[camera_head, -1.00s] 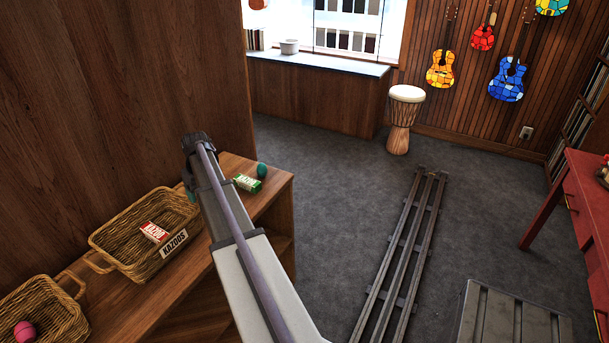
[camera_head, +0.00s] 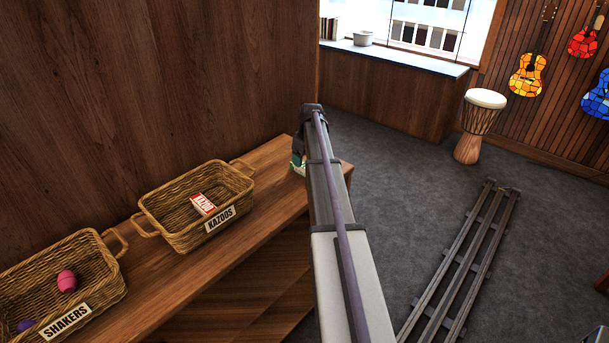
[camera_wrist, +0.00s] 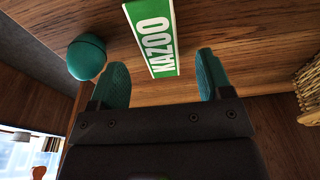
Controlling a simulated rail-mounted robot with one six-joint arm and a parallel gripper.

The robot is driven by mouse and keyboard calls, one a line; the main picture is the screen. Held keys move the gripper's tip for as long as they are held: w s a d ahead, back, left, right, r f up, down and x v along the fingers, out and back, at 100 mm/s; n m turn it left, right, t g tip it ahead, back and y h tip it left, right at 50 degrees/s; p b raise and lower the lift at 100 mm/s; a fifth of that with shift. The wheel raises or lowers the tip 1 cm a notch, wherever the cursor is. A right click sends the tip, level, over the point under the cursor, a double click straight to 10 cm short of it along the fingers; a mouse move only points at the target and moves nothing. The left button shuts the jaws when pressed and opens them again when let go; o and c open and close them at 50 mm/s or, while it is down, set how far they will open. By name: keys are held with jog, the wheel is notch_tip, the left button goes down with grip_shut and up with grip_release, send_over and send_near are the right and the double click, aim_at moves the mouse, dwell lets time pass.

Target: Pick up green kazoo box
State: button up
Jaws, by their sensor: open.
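The green kazoo box (camera_wrist: 152,38), with white KAZOO lettering, lies on the wooden shelf in the wrist view. My gripper (camera_wrist: 161,76) is open, with its two teal fingers apart and nothing between them. The box is just beyond the fingertips, roughly in line with the gap. In the head view my arm hides most of the box, and only a pale green bit (camera_head: 298,170) shows beside the gripper (camera_head: 297,158).
A teal egg shaker (camera_wrist: 87,57) lies close to the box, by the left finger. The KAZOOS basket (camera_head: 155,207) holds a red and white kazoo box (camera_head: 203,204). The SHAKERS basket (camera_head: 112,290) holds a pink shaker (camera_head: 67,281). The shelf front (camera_head: 255,222) is clear.

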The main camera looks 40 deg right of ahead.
aim_at(304, 165)
jog(key=f+b, duration=0.4)
jog(key=f, duration=0.1)
jog(key=shift+w, duration=0.3)
jog(key=shift+r, duration=0.15)
jog(key=shift+c, duration=0.2)
jog(key=c, duration=1)
jog(key=shift+o, duration=0.2)
